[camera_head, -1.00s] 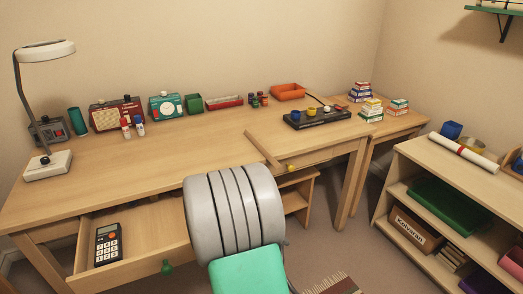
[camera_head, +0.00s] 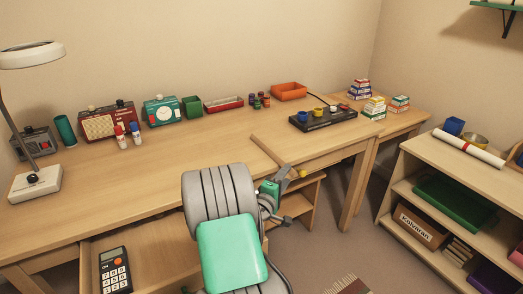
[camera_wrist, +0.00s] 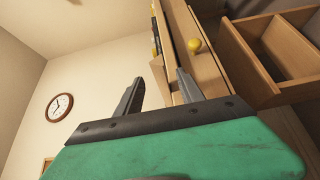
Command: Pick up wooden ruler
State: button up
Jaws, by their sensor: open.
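A thin wooden strip (camera_head: 266,150), which looks like the wooden ruler, lies on the desk near its front edge, slanting toward my gripper. In the wrist view a pale wooden piece (camera_wrist: 158,78) shows between the fingers at the desk edge; I cannot tell for sure that it is the ruler's end. My gripper (camera_head: 287,174) is just in front of the desk edge, close to the strip's near end. Its two fingers are apart and empty in the wrist view (camera_wrist: 158,92).
A yellow drawer knob (camera_head: 302,173) is beside my gripper. An open drawer with a calculator (camera_head: 115,270) juts out at left. A black switch box (camera_head: 322,117) sits behind on the desk. The shelf unit (camera_head: 410,150) stands at right. The desk's middle is clear.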

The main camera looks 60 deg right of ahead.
aim_at(279, 161)
jog(key=d, duration=0.5)
jog(key=w+d, duration=0.1)
jog(key=d, duration=0.2)
jog(key=shift+a, duration=0.1)
jog(key=shift+c, duration=0.4)
grip_shut()
